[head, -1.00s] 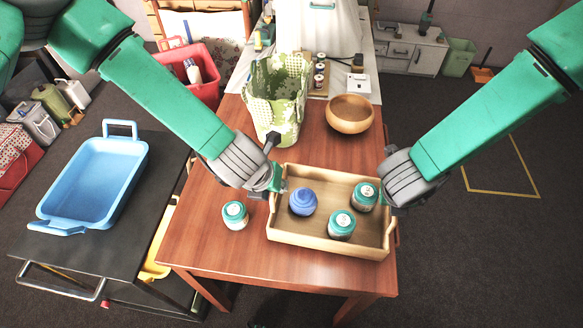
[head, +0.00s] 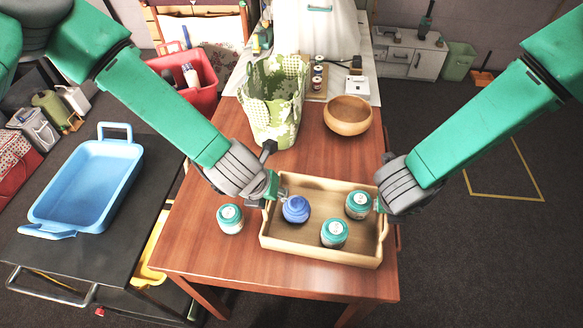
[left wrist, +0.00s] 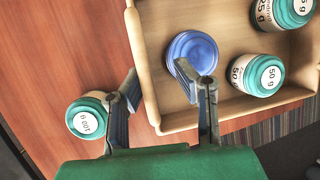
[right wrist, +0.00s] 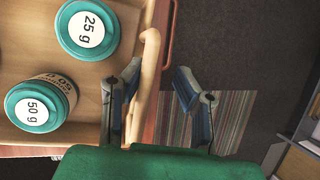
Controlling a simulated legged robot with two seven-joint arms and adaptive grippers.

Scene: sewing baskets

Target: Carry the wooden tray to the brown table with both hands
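The wooden tray (head: 318,254) sits on the reddish-brown table (head: 205,254) at its near right. It holds a blue round object (head: 296,208), a 25 g jar (right wrist: 87,29) and a 50 g jar (right wrist: 37,104), all with lids or tops showing. My left gripper (left wrist: 162,84) is open, its fingers on either side of the tray's left wall, one inside by the blue object. My right gripper (right wrist: 156,84) is open, its fingers on either side of the tray's right wall. Whether the fingers touch the walls is unclear.
A 100 g jar (head: 230,219) stands just left of the tray, close to my left gripper's outer finger. A green patterned basket (head: 272,104) and wooden bowl (head: 347,115) stand behind. A blue tub (head: 88,183) sits on a dark table (head: 45,262) at left.

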